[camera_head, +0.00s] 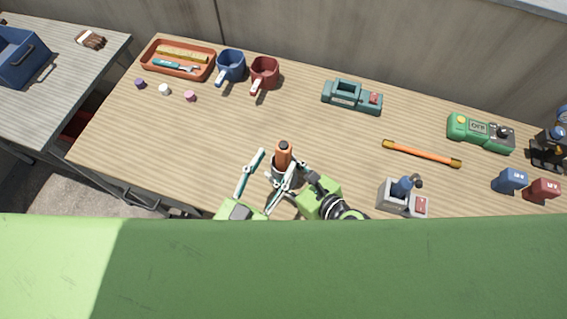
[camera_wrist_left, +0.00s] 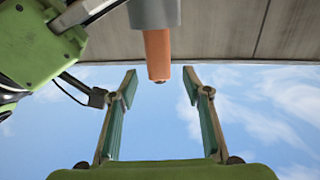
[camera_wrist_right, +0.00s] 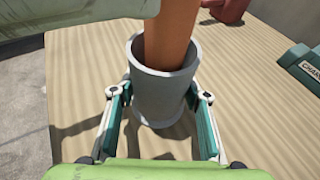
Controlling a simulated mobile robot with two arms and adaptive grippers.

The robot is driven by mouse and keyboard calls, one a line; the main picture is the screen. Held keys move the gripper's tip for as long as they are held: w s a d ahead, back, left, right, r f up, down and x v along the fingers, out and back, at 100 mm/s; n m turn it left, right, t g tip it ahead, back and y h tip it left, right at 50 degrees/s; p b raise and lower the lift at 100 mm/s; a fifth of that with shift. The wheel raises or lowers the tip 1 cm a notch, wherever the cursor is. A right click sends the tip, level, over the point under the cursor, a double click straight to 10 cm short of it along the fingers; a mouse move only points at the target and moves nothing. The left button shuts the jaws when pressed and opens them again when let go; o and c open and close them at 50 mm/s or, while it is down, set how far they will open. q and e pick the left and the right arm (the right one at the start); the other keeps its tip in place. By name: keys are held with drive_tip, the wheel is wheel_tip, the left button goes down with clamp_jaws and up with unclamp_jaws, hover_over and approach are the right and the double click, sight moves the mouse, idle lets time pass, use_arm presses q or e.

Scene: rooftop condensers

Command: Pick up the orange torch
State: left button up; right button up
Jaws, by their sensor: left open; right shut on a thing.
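The orange torch (camera_head: 283,155) stands upright in a grey cylindrical cup (camera_head: 279,175) near the table's front edge; its lower part is hidden inside. My right gripper (camera_head: 291,180) is shut on the cup from the right. In the right wrist view its fingers press both sides of the cup (camera_wrist_right: 163,97), with the torch (camera_wrist_right: 170,35) rising from it. My left gripper (camera_head: 264,180) is open beside the cup. In the left wrist view the torch (camera_wrist_left: 158,55) shows between and beyond the open fingers, apart from both. Whether the cup touches the table is unclear.
A teal charger (camera_head: 340,97) is behind. An orange rod (camera_head: 420,153) and a grey device (camera_head: 392,199) lie to the right. The table's left middle is clear.

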sight(280, 154)
use_arm(q)
drive_tip(key=x, duration=0.5)
drive_tip(key=shift+w+d+r, duration=0.1)
drive_tip(key=shift+d, duration=0.05)
drive_tip(key=shift+c, duration=0.3)
clamp_jaws()
drive_tip(key=shift+r, duration=0.1)
wheel_tip(280, 154, up, 18)
idle(0.4)
use_arm(e)
drive_tip(key=o, duration=1.2)
